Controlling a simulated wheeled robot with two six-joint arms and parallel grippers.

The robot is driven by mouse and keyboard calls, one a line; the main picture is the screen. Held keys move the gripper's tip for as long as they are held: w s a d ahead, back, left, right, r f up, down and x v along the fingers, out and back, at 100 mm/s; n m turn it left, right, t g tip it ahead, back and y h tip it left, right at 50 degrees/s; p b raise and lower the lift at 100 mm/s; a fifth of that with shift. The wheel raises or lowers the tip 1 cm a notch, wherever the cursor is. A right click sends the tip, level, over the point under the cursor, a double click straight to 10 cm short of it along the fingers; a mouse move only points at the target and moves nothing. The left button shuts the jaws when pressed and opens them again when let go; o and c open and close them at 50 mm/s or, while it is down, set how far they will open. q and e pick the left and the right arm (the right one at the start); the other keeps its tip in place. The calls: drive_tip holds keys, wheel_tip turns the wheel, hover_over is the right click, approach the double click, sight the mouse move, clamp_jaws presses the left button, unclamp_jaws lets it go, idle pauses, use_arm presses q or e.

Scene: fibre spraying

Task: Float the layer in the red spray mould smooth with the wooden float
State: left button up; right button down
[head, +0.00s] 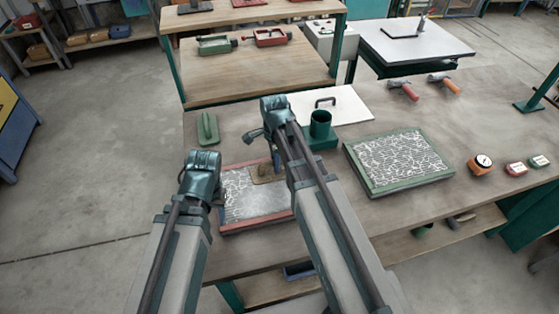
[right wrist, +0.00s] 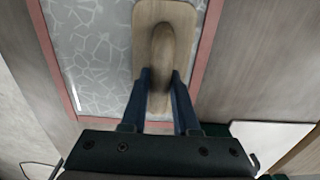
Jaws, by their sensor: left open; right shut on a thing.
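The red spray mould (head: 258,226) lies on the workbench, partly hidden behind my arms. Its layer (head: 240,190) shows white fibre lines at the left, with a greyer, smoother-looking patch toward the near side. My right gripper (right wrist: 161,92) is shut on the handle of the wooden float (right wrist: 181,14), whose flat plate is over the layer inside the red rim. I cannot tell how firmly the plate touches. The float also shows in the head view (head: 265,177). My left gripper (head: 203,172) is empty and open, above the mould's left side; its fingertips are hidden.
A green mould (head: 357,179) with a fibre-lined layer lies to the right. An orange dial (head: 480,165) sits farther right.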

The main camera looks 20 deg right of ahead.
sight(258, 170)
use_arm(q)
drive_tip(key=shift+f, duration=0.15)
use_arm(e)
drive_tip(key=shift+a+f, duration=0.15)
drive_tip(key=shift+a, duration=4.85)
drive_tip(key=shift+d, duration=1.05)
drive_tip(key=shift+d, duration=0.1)
drive_tip(key=shift+d, duration=0.95)
